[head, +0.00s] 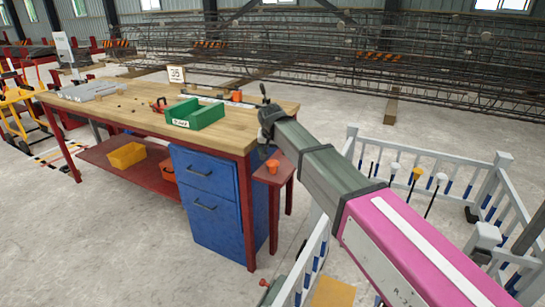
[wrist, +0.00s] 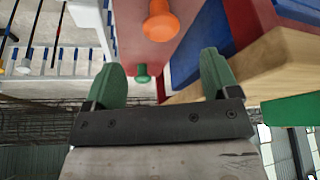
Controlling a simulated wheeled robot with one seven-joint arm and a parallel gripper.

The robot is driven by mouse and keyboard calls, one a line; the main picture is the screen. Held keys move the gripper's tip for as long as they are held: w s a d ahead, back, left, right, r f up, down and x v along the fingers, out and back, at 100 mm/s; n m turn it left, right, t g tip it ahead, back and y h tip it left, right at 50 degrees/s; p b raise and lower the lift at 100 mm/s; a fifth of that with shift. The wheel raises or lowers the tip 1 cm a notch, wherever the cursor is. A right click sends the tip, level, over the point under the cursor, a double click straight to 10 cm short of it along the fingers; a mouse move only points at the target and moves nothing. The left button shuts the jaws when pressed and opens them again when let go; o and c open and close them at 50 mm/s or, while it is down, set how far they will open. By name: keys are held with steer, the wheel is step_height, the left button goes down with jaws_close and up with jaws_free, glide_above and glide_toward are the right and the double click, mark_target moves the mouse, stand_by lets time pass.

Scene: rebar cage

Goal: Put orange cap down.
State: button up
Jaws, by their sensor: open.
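An orange cap (head: 272,167) stands on the small red stand (head: 276,179) at the right end of the workbench. In the wrist view the orange cap (wrist: 160,22) sits on the red surface, beyond my fingertips and apart from them. A green cap (wrist: 142,75) shows between my fingers in the wrist view, near the edge of the red surface; I cannot tell whether a finger touches it. My gripper (wrist: 163,65) is open, with two green fingers spread wide. In the head view my gripper (head: 264,150) is by the stand, behind the orange cap, and its fingertips are hard to make out.
The wooden workbench (head: 130,108) carries a green bin (head: 207,117), another orange cap (head: 237,96) and grey parts. Blue drawers (head: 205,175) stand beside the stand.

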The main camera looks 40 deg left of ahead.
steer(key=shift+s+d+r, duration=0.1)
steer(key=shift+r, duration=0.2)
steer(key=w+d+f+m+h, duration=0.1)
steer(key=w+d+f, duration=0.45)
steer(key=d, duration=0.75)
steer(key=w+d+f+m+g+h, duration=0.1)
steer(key=w+d+f, duration=0.45)
steer(key=d, duration=0.75)
steer(key=w+d+f+m+h, duration=0.1)
steer(key=w+d+f, duration=0.3)
steer(key=w+d, duration=0.65)
steer(key=s+d+f+m+g, duration=0.1)
steer(key=s+d+f, duration=0.2)
steer(key=d, duration=1.1)
steer(key=s+d+f+m+g, duration=0.1)
steer(key=s+d+f, duration=0.2)
steer(key=d, duration=1.1)
steer(key=s+d+f+m, duration=0.2)
steer(key=s+d+f, duration=0.2)
steer(key=d, duration=1)
steer(key=shift+s+g, duration=0.4)
